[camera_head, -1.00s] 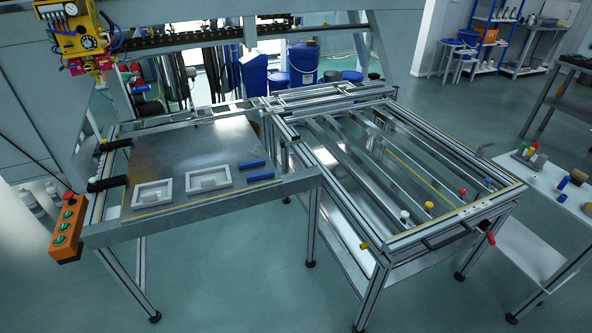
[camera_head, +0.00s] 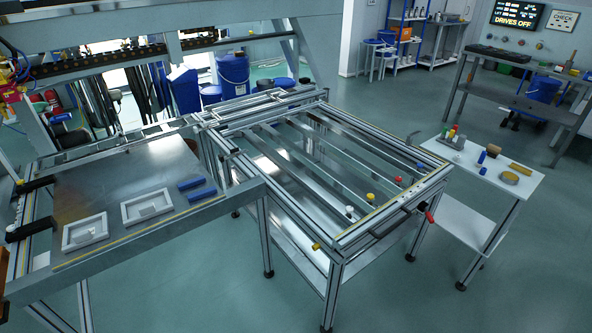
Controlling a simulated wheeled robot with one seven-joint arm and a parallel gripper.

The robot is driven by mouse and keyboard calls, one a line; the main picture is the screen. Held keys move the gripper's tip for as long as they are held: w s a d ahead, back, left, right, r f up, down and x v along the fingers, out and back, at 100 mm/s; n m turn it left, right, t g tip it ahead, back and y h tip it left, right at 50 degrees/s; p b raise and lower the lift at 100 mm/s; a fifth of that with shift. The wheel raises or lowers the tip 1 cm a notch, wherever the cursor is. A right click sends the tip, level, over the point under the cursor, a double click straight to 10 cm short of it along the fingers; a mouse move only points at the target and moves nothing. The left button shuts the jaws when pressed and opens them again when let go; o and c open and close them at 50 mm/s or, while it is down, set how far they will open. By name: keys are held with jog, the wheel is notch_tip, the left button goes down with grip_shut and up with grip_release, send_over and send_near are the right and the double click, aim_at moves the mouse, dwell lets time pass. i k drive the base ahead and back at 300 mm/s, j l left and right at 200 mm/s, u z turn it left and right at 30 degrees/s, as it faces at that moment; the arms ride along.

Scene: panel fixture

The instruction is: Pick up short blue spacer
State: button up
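Two blue bars lie side by side on the metal plate of the left table: a rear blue bar (camera_head: 190,183) and a front blue bar (camera_head: 202,195). They look close in length. A small upright blue piece (camera_head: 482,157) stands on the white side table at the right. I cannot tell for certain which of these is the short blue spacer. My gripper is not in view.
Two white frames (camera_head: 72,243) (camera_head: 131,216) lie left of the bars on the metal plate (camera_head: 110,178). A slatted frame table (camera_head: 345,232) stands in the middle. The white side table (camera_head: 500,193) holds several small items. Floor between the tables is clear.

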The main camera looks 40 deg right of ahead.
aim_at(195, 196)
jog(key=i+j, duration=0.2)
jog(key=i, duration=0.25)
jog(key=i+j, duration=0.25)
jog(key=i, duration=0.15)
jog(key=i+j, duration=0.2)
jog(key=i, duration=0.25)
jog(key=i+j, duration=0.2)
jog(key=i, duration=0.25)
jog(key=i+j, duration=0.2)
jog(key=i, duration=0.2)
jog(key=z, duration=0.05)
